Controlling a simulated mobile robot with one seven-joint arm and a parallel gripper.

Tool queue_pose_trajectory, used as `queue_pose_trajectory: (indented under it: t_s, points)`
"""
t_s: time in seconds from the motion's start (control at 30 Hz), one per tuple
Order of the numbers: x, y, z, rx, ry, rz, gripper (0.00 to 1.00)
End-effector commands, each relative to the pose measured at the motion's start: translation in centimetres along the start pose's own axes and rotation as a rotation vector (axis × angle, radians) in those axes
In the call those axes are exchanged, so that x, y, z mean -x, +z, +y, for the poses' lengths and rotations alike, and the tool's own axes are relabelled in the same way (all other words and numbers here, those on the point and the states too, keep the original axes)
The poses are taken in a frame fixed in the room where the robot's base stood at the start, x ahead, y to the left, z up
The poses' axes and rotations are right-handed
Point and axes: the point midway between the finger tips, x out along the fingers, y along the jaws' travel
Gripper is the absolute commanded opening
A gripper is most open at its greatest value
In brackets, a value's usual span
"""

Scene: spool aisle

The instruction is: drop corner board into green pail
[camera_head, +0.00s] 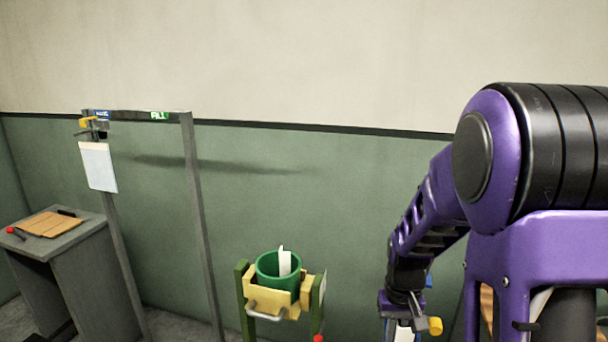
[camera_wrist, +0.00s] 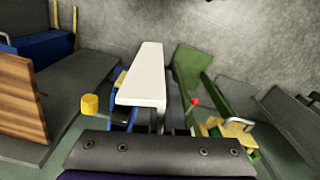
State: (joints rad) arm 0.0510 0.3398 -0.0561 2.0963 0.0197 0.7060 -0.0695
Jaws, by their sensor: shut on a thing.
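The green pail (camera_head: 267,277) stands on a yellow and green stand in the head view, lower middle. A white strip (camera_head: 285,262) sticks up out of it. My gripper (camera_head: 408,322) is to the right of the pail, near the bottom edge, pointing down. It is shut on a white, angled corner board (camera_wrist: 146,78), which fills the middle of the wrist view. Only a small white part of the board (camera_head: 403,334) shows in the head view; its lower end is cut off.
The stand (camera_head: 242,296) has green posts and a metal handle (camera_head: 266,314). A grey frame (camera_head: 199,220) with a hanging white sheet (camera_head: 98,167) stands at left. A grey cabinet (camera_head: 70,243) carries a brown board (camera_head: 48,224). The wall (camera_head: 300,200) lies behind.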

Motion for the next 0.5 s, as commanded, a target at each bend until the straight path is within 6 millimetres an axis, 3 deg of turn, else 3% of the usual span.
queue_pose_trajectory:
  t_s: [0.1,0.2,0.5]
  points:
    - [-2.6,-0.8,-2.4,0.031,-0.002,-0.004,0.0]
    - [-4.0,-1.1,-3.6,0.043,-0.004,-0.002,0.0]
    - [-4.8,-1.4,-4.3,0.049,-0.006,0.001,0.0]
